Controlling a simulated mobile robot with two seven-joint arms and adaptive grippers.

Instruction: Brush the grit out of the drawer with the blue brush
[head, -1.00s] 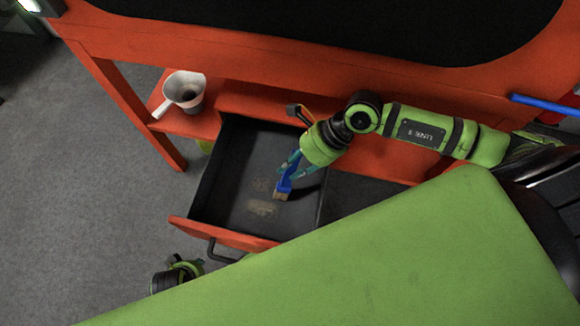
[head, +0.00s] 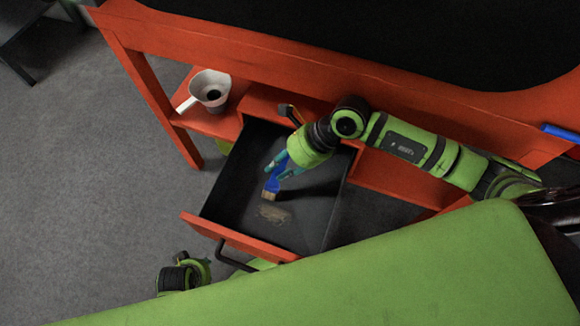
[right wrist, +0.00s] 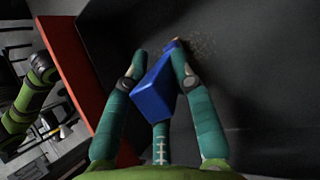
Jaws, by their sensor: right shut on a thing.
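The open drawer (head: 316,222) has a dark inside and an orange front with a dark handle. A pale brown patch of grit (head: 273,213) lies on its floor towards the front. My right gripper (head: 279,168) is inside the drawer area, shut on the blue brush (head: 272,184). The brush's tan bristles point down, just behind the grit patch; I cannot tell whether they touch the floor. In the right wrist view the blue handle (right wrist: 153,97) sits between the teal fingers, with scattered grit (right wrist: 203,48) beyond it. No left fingertips show in the head view.
A white cup with a handle (head: 211,89) stands on the orange shelf left of the drawer. The orange bench (head: 300,75) overhangs behind. A blue item (head: 561,132) lies at the far right. Grey floor is clear at left.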

